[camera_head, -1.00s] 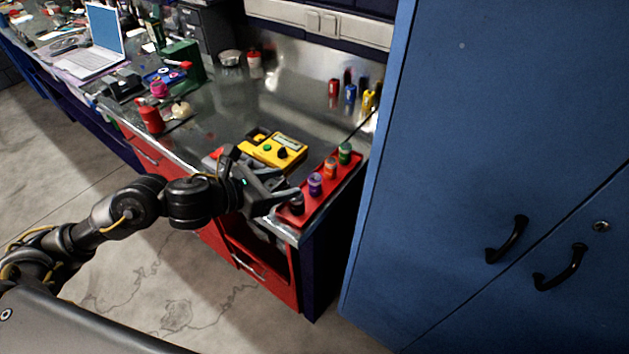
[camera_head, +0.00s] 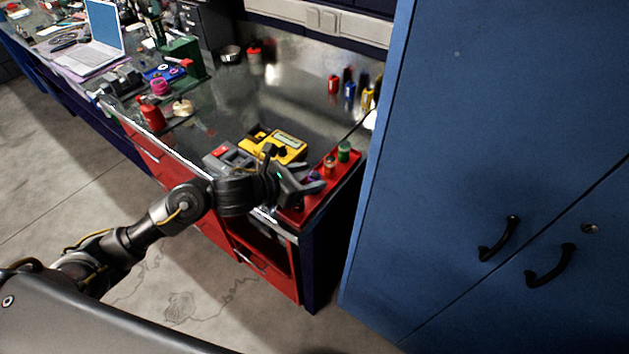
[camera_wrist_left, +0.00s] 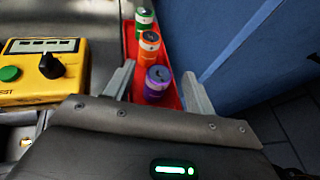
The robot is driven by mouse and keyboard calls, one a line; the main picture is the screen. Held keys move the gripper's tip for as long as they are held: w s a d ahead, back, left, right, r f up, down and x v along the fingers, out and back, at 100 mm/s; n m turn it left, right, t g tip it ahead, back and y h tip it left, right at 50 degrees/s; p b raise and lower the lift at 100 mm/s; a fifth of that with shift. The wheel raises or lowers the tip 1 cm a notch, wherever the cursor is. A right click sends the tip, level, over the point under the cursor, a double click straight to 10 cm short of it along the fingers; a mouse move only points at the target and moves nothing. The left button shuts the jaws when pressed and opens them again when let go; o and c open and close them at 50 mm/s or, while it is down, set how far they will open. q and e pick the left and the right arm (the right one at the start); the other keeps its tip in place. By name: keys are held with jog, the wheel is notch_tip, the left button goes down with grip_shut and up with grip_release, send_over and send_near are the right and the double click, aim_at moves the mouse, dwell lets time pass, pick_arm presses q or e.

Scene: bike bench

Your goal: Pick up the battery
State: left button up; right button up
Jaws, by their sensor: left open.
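Several upright batteries stand in a row in a red tray (camera_head: 320,198) at the bench's right end. A green one (camera_head: 345,151) is farthest, then an orange one (camera_head: 330,166), a purple one (camera_head: 314,176) partly hidden by my gripper, and a dark one (camera_head: 298,206) nearest. My left gripper (camera_head: 316,184) is open at the tray. In the left wrist view, the purple battery (camera_wrist_left: 157,83) shows between the spread fingers, with the orange battery (camera_wrist_left: 149,47) and green battery (camera_wrist_left: 144,20) beyond it. I cannot tell whether the fingers touch the purple one. My right gripper is out of view.
A yellow tester (camera_head: 282,145) with a dial and green button sits left of the tray. A tall blue cabinet (camera_head: 480,130) stands close on the right. Small coloured bottles (camera_head: 350,92) stand at the back. The bench middle (camera_head: 240,100) is mostly clear.

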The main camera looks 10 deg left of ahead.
pick_arm(q)
jog(key=c, duration=1.1)
jog(key=shift+c, duration=0.2)
